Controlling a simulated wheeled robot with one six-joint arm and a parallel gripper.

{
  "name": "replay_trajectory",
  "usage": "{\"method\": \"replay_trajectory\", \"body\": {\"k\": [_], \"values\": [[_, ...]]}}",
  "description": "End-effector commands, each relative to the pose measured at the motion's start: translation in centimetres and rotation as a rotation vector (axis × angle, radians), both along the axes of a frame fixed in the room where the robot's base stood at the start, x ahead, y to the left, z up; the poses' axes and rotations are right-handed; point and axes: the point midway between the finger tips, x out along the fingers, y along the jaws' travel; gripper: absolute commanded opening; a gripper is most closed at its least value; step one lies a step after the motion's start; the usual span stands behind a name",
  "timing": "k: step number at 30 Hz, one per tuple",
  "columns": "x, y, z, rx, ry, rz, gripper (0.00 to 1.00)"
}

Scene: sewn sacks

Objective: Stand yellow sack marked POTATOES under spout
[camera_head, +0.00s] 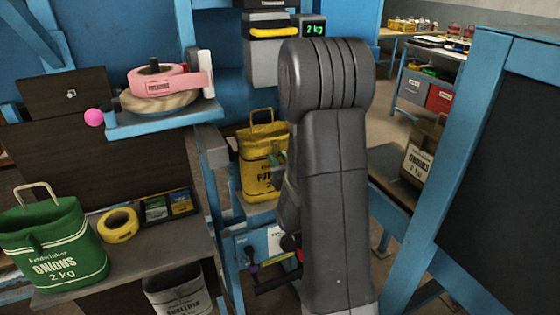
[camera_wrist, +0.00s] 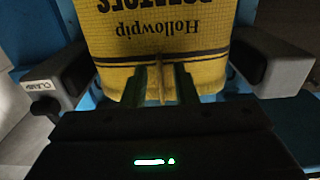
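The yellow potatoes sack (camera_head: 258,170) stands upright below the spout (camera_head: 264,66), with its handle loop raised. A gap shows between the spout and the handle. In the wrist view the sack (camera_wrist: 155,50) appears upside down, its rim toward my gripper. My gripper (camera_wrist: 162,76) is at the rim, its two dark green fingers apart on either side of a narrow tan strip, perhaps a handle end. In the head view its fingertips (camera_head: 279,158) are at the sack's right side, and my arm hides part of it.
Grey clamp pads, left (camera_wrist: 48,80) and right (camera_wrist: 280,66), flank the sack. A display (camera_head: 313,28) reads 2 kg. A green onions sack (camera_head: 55,250) and yellow tape roll (camera_head: 118,226) sit on the left bench. Another onions sack (camera_head: 419,160) stands right of my arm.

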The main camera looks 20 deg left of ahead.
Motion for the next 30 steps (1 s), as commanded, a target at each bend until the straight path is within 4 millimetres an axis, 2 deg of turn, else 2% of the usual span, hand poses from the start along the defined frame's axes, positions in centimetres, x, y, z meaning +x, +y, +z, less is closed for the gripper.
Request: {"method": "replay_trajectory", "body": {"k": [11,21,27,30], "values": [[-0.1,-0.2,0.6,0.0,0.0,-0.001,0.26],[-5.0,-6.0,0.2,0.0,-0.001,-0.002,0.26],[-7.0,-8.4,0.3,0.001,-0.001,-0.002,0.26],[-7.5,-8.9,0.3,0.001,0.0,-0.001,0.26]]}}
